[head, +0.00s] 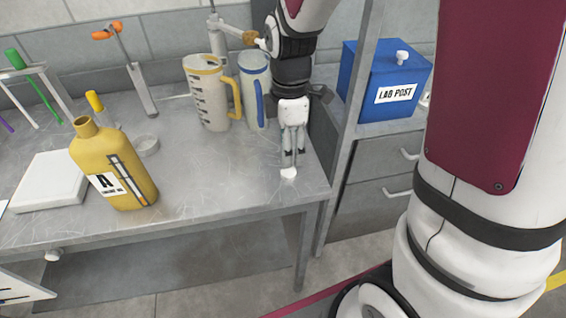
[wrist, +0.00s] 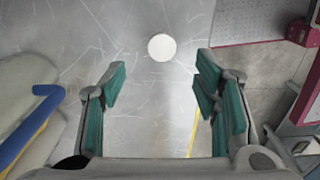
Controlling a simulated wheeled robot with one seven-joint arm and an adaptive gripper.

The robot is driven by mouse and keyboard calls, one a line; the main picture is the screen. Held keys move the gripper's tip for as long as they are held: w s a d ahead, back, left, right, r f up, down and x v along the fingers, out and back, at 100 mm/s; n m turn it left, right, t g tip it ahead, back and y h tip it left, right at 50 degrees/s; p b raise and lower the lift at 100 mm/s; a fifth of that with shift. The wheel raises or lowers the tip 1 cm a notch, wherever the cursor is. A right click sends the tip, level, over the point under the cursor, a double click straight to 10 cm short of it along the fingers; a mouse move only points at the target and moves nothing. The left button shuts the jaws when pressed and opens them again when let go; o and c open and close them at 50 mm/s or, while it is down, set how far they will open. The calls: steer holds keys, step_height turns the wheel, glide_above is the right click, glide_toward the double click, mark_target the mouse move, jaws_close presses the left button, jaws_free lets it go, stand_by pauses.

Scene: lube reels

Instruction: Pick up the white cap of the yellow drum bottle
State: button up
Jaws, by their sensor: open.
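The white cap (head: 288,173) lies on the metal bench near its right front corner. In the wrist view the cap (wrist: 162,47) is a plain white disc, ahead of the fingertips and between their lines. My gripper (head: 292,158) points down just above the cap in the head view. In the wrist view my gripper (wrist: 160,80) has its teal-padded fingers wide apart with nothing between them. The yellow drum bottle (head: 118,170), marked A, stands uncapped on the bench at the left, well away from my gripper.
Two measuring jugs, one with a yellow handle (head: 208,95) and one with a blue handle (head: 256,90), stand behind my gripper. A blue box (head: 385,82) sits on the cabinet at right. A white slab (head: 48,182) lies left of the bottle. The front middle of the bench (head: 215,185) is clear.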

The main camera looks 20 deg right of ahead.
mark_target(289, 172)
steer(key=shift+s+f, duration=0.15)
steer(key=shift+f, duration=3.45)
steer(key=c, duration=0.8)
